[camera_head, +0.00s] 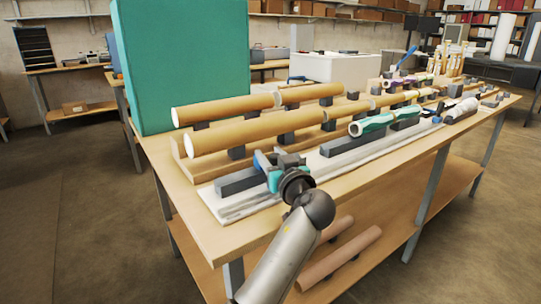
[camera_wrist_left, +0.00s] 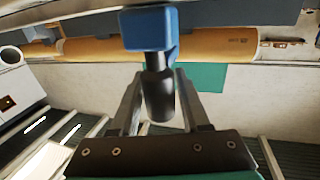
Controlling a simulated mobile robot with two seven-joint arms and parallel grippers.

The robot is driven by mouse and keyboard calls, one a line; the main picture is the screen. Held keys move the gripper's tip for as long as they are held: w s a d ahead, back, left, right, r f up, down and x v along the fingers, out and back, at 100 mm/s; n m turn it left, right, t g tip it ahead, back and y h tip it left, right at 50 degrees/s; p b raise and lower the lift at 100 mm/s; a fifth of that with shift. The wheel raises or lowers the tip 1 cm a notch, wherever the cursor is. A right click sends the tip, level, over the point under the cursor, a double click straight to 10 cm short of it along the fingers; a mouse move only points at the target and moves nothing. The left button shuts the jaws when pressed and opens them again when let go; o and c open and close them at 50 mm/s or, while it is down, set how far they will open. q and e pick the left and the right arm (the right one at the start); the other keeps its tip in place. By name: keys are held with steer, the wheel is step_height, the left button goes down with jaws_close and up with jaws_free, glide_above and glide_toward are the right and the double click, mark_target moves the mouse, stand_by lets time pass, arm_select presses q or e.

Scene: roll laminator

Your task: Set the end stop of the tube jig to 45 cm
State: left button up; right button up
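The tube jig is a long pale rail (camera_head: 240,208) with dark bars along the front of the workbench. Its blue end stop (camera_head: 263,160) stands near the rail's left end in the head view. In the left wrist view the end stop is a blue block (camera_wrist_left: 150,27) with a black knob (camera_wrist_left: 159,95) on it. My left gripper (camera_head: 283,166) is at the end stop. In the left wrist view its two fingers (camera_wrist_left: 159,82) stand on either side of the knob, with narrow gaps visible, so it looks open around it. Scale marks are unreadable. My right gripper is not in view.
Long cardboard tubes (camera_head: 255,132) lie on supports behind the jig. A green-and-white roll (camera_head: 372,124) rests farther right on it. A large teal panel (camera_head: 183,60) stands at the back left. More tubes (camera_head: 340,258) lie on the lower shelf.

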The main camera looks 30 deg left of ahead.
arm_select(q)
jaws_close()
stand_by(1.1)
